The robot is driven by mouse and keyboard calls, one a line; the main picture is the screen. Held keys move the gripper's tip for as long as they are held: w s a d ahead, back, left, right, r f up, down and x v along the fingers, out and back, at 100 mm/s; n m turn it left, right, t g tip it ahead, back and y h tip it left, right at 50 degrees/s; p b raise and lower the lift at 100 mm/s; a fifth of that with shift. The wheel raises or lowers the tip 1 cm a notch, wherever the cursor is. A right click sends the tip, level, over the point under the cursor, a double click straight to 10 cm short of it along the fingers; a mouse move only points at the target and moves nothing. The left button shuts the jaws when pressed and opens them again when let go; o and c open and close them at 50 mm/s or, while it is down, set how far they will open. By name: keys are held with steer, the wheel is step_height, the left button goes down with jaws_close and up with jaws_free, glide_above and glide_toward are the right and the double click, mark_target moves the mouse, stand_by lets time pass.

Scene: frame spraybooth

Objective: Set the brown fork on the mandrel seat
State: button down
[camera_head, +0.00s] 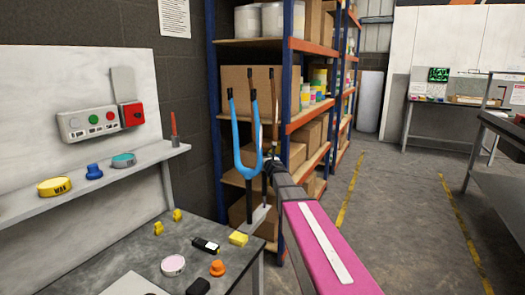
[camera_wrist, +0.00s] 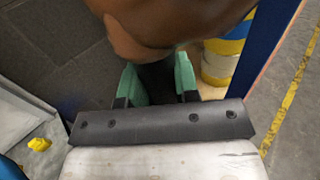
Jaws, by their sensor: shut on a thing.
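The brown fork (camera_head: 275,105) stands roughly upright in the head view, prongs up with dark tips, partly hidden behind the blue fork. It looms large and brown at the top of the wrist view (camera_wrist: 150,30). My gripper (camera_head: 272,167) is shut on it; its green finger pads (camera_wrist: 157,85) show just below the brown part. A blue fork (camera_head: 240,160) stands upright on a dark post (camera_head: 249,198) above a grey plate at the bench's right edge. A second thin dark post (camera_head: 264,186) seems to show beside it; whether it is the mandrel seat I cannot tell.
A ledge (camera_head: 100,178) above carries a yellow tape roll (camera_head: 54,186).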

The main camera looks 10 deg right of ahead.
mark_target(265, 153)
steer(key=shift+r, duration=1.8)
